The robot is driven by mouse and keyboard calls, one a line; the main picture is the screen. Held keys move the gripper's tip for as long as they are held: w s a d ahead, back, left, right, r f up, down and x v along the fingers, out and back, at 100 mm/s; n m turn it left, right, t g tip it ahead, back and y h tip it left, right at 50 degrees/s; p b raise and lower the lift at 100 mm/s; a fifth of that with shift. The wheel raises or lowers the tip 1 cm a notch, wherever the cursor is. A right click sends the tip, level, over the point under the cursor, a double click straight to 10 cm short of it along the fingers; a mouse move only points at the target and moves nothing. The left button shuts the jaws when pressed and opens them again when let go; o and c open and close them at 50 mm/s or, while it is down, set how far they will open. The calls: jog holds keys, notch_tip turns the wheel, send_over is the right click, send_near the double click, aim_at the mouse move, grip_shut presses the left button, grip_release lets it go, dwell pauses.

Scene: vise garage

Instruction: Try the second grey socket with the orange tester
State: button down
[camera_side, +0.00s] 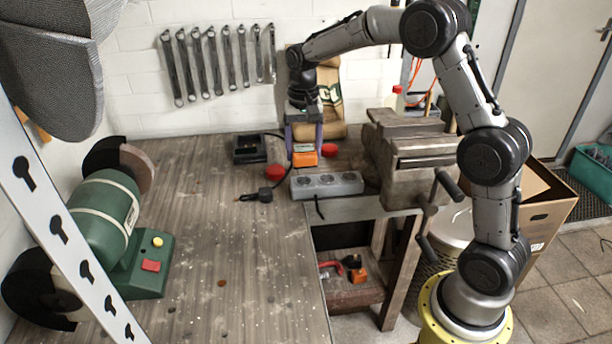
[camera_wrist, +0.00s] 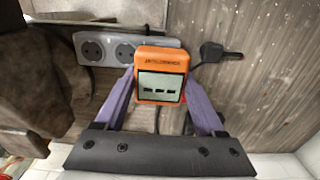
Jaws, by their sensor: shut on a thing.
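My gripper (camera_side: 304,148) is shut on the orange tester (camera_side: 305,159), with a purple finger on each side of it. In the wrist view the tester (camera_wrist: 161,62) faces me, its small screen showing dark dashes. The grey socket strip (camera_side: 327,185) lies on the bench with three round sockets in a row, and the tester appears behind its left part. In the wrist view the strip (camera_wrist: 75,42) shows two sockets, and the tester covers its right end. The tester looks raised and apart from the strip; its prongs are hidden.
A black plug (camera_side: 265,194) with its cable lies left of the strip. Red round pieces (camera_side: 275,172) and a black tray (camera_side: 249,149) are behind. A vise (camera_side: 410,155) stands close at the right.

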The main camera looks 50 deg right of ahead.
jog(key=r, duration=0.1)
send_over(327, 178)
dwell(0.4)
jog(key=shift+f, duration=0.1)
jog(key=shift+f, duration=2.85)
jog(key=shift+f, duration=0.55)
grip_release()
dwell(0.3)
